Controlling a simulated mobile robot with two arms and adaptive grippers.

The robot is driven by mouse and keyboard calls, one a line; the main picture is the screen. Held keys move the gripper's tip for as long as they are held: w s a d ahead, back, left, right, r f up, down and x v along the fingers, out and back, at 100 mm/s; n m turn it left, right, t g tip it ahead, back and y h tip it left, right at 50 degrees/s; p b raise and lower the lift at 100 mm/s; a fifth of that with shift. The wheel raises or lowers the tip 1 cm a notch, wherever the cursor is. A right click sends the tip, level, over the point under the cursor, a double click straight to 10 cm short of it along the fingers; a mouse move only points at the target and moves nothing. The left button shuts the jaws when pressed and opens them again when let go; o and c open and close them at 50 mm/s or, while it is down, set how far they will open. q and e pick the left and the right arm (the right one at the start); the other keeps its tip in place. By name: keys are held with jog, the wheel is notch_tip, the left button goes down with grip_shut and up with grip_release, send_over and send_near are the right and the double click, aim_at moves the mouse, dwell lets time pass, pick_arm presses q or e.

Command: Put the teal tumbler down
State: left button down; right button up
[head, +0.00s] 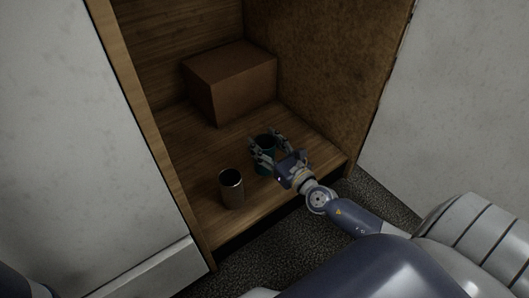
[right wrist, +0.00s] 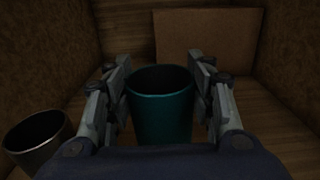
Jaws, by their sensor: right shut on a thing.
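The teal tumbler (head: 264,142) is upright inside the wooden cupboard, near its front. In the right wrist view the tumbler (right wrist: 161,108) sits between the two fingers, its open mouth facing up. My right gripper (head: 263,156) is shut on it, reaching in from the right; the wrist view shows the same gripper (right wrist: 160,95) with a finger on each side. The tumbler's base is hidden, so I cannot tell whether it touches the cupboard floor. My left gripper is not in view.
A metal tumbler (head: 231,188) stands left of the teal one, close by; it also shows in the wrist view (right wrist: 37,142). A brown box (head: 231,82) stands behind. The cupboard floor (head: 183,133) is clear at the left. Side walls bound the space.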

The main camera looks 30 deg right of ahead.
aim_at(261, 145)
jog(key=shift+w+d, duration=0.35)
jog(key=shift+w, duration=0.15)
jog(key=shift+f+b, duration=1.65)
jog(key=shift+f, duration=0.1)
jog(key=shift+f, duration=0.1)
jog(key=o, duration=1.5)
jog(key=shift+f, duration=0.1)
jog(key=shift+o, duration=0.2)
